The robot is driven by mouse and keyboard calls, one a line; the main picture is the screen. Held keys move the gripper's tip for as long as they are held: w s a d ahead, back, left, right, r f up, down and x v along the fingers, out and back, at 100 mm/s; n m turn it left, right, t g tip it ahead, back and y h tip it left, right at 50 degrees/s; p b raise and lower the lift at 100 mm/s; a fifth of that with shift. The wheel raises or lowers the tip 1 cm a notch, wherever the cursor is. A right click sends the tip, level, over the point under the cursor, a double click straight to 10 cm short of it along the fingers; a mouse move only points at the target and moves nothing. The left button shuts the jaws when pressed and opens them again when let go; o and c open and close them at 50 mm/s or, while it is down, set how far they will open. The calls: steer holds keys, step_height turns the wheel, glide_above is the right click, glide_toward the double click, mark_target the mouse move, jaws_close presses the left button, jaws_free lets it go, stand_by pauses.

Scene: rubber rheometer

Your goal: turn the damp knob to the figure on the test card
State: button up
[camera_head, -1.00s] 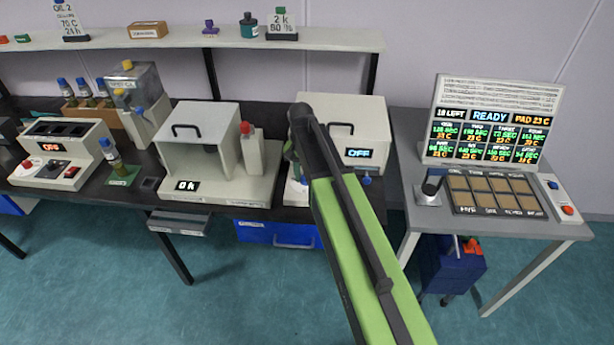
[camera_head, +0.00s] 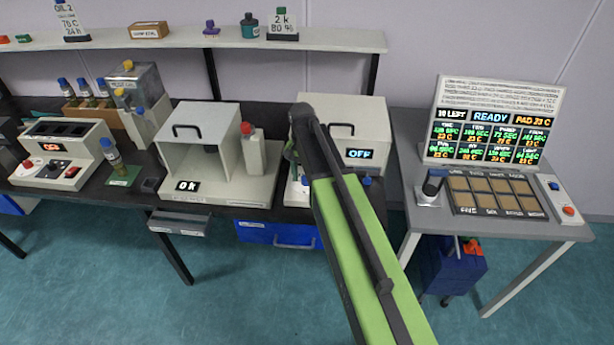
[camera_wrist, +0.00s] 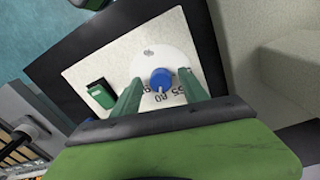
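In the wrist view a blue knob (camera_wrist: 161,79) with a pale pointer stands on a round white dial (camera_wrist: 172,57) with dark figures; one near the pointer looks like 80, but the print is partly hidden. My gripper (camera_wrist: 160,82) is open, its two green fingers on either side of the knob with gaps visible. A test card (camera_head: 283,22) on the shelf reads 2 k and 80 %.
A green switch (camera_wrist: 101,95) sits beside the dial. A white box with an OFF display (camera_head: 359,154) stands behind my arm. Another card (camera_head: 70,20) reads OIL 2.

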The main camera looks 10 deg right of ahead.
mark_target(303, 178)
steer(key=shift+r, duration=0.1)
step_height(303, 178, up, 17)
steer(key=p, duration=1.7)
steer(key=shift+w+a, duration=0.15)
steer(key=shift+a, duration=0.25)
